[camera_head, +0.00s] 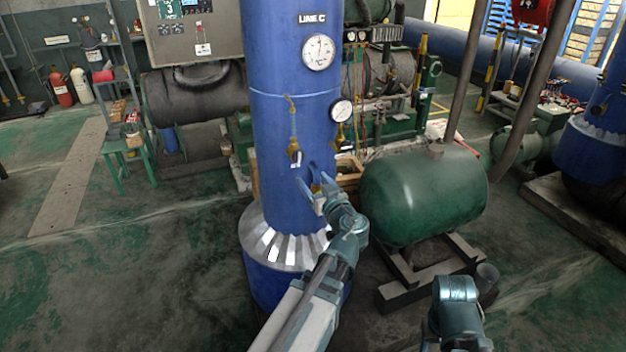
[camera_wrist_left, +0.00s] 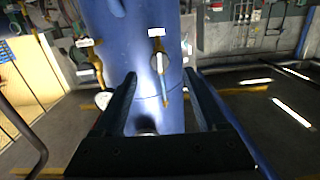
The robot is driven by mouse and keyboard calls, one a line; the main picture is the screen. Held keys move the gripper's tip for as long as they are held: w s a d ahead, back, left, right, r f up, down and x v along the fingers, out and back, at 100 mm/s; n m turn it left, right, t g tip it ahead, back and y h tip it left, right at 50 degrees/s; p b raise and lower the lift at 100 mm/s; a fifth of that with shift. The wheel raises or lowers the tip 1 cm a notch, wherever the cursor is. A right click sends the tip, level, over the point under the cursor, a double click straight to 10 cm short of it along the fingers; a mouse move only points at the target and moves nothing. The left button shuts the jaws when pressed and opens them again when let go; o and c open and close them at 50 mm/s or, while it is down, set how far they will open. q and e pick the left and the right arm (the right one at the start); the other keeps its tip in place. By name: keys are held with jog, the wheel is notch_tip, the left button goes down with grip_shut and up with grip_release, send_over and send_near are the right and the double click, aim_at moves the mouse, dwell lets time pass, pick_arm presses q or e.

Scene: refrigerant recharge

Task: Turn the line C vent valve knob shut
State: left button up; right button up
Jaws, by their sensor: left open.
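The blue line C column (camera_head: 297,70) stands upright in the head view, with a "LINE C" label near its top. On its front, a brass valve (camera_head: 293,150) hangs from a thin brass pipe, with a small white tag. In the left wrist view, which looks upside down, a brass valve with a pale round part (camera_wrist_left: 160,63) shows between and beyond the fingers. The tags are unreadable, so I cannot tell which is the vent valve. My left gripper (camera_head: 312,178) is open and empty, just below the valve in the head view; it also shows open in the wrist view (camera_wrist_left: 160,77).
A second brass fitting with a gauge (camera_head: 342,110) is on the column's right side. A large gauge (camera_head: 318,52) sits higher. A green tank (camera_head: 425,195) stands right of the column. My right arm shows at bottom right.

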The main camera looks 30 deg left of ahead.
aim_at(299, 157)
pick_arm(q)
jog(key=shift+t, duration=0.3)
jog(key=x, duration=0.6)
jog(key=r+x, duration=0.1)
jog(key=x, duration=0.2)
jog(key=shift+w+a+r, duration=0.1)
jog(key=shift+w+a, duration=0.3)
jog(key=shift+a, duration=0.05)
jog(key=shift+c, duration=0.4)
grip_shut()
jog(key=m, duration=0.4)
